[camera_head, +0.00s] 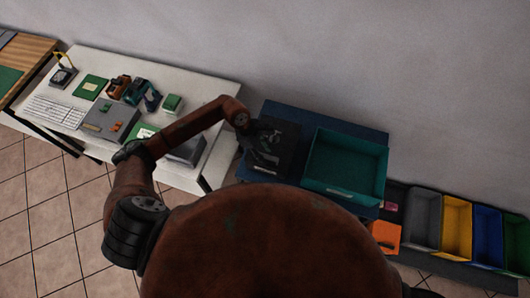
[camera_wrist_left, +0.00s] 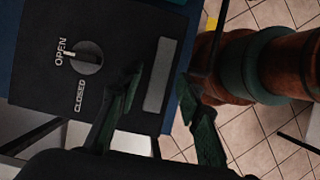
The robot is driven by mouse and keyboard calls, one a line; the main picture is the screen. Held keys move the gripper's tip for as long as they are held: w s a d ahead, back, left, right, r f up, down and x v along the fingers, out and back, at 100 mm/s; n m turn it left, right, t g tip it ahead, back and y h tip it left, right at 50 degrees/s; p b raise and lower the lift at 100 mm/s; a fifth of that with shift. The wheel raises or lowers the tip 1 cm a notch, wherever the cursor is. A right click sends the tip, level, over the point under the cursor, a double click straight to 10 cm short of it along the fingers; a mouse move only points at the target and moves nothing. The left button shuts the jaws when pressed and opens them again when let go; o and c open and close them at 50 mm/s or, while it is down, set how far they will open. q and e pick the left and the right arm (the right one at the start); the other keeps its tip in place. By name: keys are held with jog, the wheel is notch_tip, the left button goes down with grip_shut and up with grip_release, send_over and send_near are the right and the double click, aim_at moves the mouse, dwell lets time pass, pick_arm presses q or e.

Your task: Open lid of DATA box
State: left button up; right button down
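The dark box (camera_head: 288,158) stands on a blue surface, left of a teal bin, in the head view. I take it for the DATA box, though its name cannot be read. In the left wrist view its dark face (camera_wrist_left: 30,85) has a round knob (camera_wrist_left: 88,62) between the words OPEN and CLOSED, with its pale mark toward OPEN. A blank-looking grey plate (camera_wrist_left: 160,75) is beside the knob. My left gripper (camera_wrist_left: 160,85) is over the box's edge near this plate, fingers apart with nothing between them. It also shows dimly over the box in the head view (camera_head: 265,146). My right gripper is out of view.
The teal bin (camera_head: 345,187) is close on the right. Grey, yellow, blue and green bins (camera_head: 457,222) and an orange item (camera_head: 384,236) are farther right. A white table (camera_head: 215,72) with electronics and tools is on the left. A wall is behind.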

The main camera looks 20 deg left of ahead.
pick_arm(q)
jog(key=shift+c, duration=0.6)
grip_shut()
